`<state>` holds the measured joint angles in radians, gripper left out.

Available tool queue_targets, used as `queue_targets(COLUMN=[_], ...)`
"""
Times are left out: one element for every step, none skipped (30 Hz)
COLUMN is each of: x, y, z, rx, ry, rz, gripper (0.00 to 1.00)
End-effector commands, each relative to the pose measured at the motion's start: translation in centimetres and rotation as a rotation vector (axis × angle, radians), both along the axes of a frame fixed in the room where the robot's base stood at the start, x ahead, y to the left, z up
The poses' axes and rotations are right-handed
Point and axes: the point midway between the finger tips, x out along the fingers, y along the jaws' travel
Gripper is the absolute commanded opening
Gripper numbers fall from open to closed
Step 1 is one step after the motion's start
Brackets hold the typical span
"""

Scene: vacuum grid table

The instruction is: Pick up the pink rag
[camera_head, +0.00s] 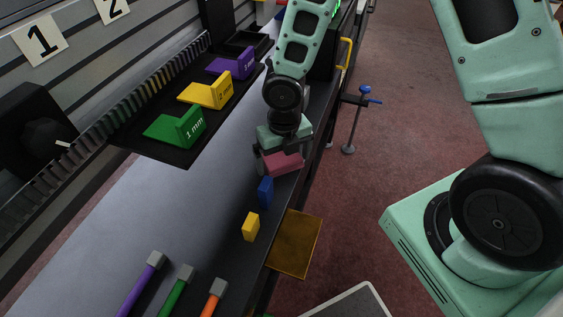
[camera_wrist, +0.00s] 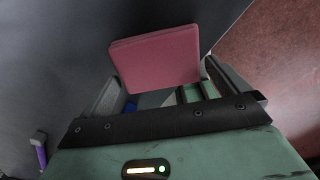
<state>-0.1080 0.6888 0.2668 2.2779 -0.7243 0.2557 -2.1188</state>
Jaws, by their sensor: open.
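The pink rag (camera_head: 283,164) looks like a flat, thick folded block near the table's right edge. It also shows in the wrist view (camera_wrist: 155,58), at the upper middle. My gripper (camera_head: 281,151) is right at the rag and partly covers it in the head view. In the wrist view my gripper (camera_wrist: 160,85) is open, with one finger near the left side of the rag and the other near its right side.
A blue block (camera_head: 265,191) and a yellow block (camera_head: 250,226) stand on the table (camera_head: 190,215) in front of the rag. Tools with purple, green and orange (camera_head: 214,297) handles lie nearer. A black tray (camera_head: 130,137) holds green, yellow and purple angled pieces. The table's middle is clear.

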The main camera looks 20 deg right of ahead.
Motion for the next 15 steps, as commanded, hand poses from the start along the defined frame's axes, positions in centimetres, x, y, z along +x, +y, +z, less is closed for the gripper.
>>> queue_targets(x=[0.00,0.01,0.03,0.04,0.04,0.04,0.04,0.04,0.04,0.03,0.03,0.03,0.03,0.03,0.03], y=[0.00,0.00,0.00,-0.01,-0.01,-0.01,-0.02,-0.02,-0.02,-0.01,-0.02,-0.02,-0.02,-0.02,-0.02], z=[-0.46,-0.55,-0.60,-0.61,-0.60,-0.57,-0.56,-0.56,-0.55,-0.55,-0.55,-0.55,-0.55,-0.55,-0.54], rx=[0.000,0.000,0.000,0.000,0.000,0.000,0.000,0.000,0.000,0.000,0.000,0.000,0.000,0.000,0.000], ry=[0.000,-0.001,-0.001,-0.001,-0.001,-0.001,-0.001,-0.001,-0.001,-0.001,-0.001,-0.001,-0.001,-0.001,-0.001], rz=[0.001,0.000,0.000,-0.001,-0.001,-0.001,-0.001,-0.001,-0.001,-0.001,-0.001,-0.001,-0.001,-0.001,-0.001], gripper=[1.00,1.00,1.00,1.00,1.00,1.00,1.00,1.00,1.00,0.92,0.83,0.72,0.68,0.68,0.64])
